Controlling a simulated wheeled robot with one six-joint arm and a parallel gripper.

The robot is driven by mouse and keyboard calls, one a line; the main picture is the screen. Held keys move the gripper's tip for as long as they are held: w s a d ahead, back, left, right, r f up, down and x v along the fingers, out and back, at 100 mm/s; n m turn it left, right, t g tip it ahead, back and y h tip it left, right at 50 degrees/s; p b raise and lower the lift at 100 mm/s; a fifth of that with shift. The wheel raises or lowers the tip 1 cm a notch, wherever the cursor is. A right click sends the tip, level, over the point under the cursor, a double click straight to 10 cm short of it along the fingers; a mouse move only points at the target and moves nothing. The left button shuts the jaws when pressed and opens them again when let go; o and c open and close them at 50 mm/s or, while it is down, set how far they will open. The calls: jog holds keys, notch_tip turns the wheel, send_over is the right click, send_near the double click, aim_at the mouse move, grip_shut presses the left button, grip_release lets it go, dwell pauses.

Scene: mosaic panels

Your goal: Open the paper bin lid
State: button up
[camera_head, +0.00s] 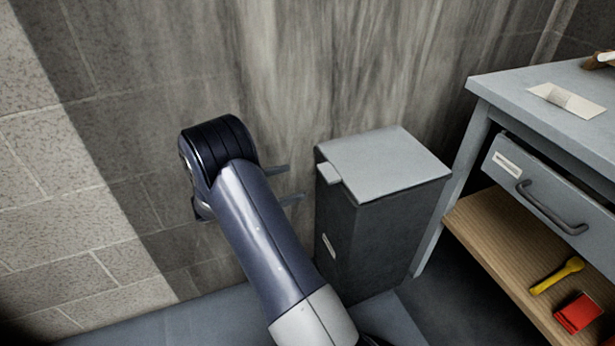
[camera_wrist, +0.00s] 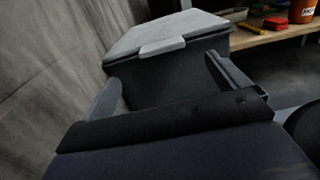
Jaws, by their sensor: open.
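The paper bin (camera_head: 385,235) is a dark grey box standing on the floor against the wall. Its light grey lid (camera_head: 385,163) looks shut, with a small tab (camera_head: 328,173) jutting from its left edge. My gripper (camera_head: 290,184) is to the left of the bin, apart from it, with its fingers pointing toward the tab. In the wrist view my gripper (camera_wrist: 160,88) is open and empty. There the lid (camera_wrist: 170,30) and the tab (camera_wrist: 163,47) lie ahead, between and above the two fingers. A pale label (camera_head: 328,246) is on the bin's left side.
A grey workbench (camera_head: 520,88) stands right of the bin, with a handled drawer (camera_head: 545,190) and a wooden lower shelf (camera_head: 500,240). A yellow tool (camera_head: 557,275) and a red object (camera_head: 578,313) lie on the shelf. The wall (camera_head: 300,70) is close behind.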

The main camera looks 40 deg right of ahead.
aim_at(322, 174)
jog(key=b+x, duration=0.2)
jog(key=x, duration=0.8)
jog(key=shift+s+r, duration=0.1)
jog(key=shift+s, duration=0.05)
jog(key=shift+c, duration=0.4)
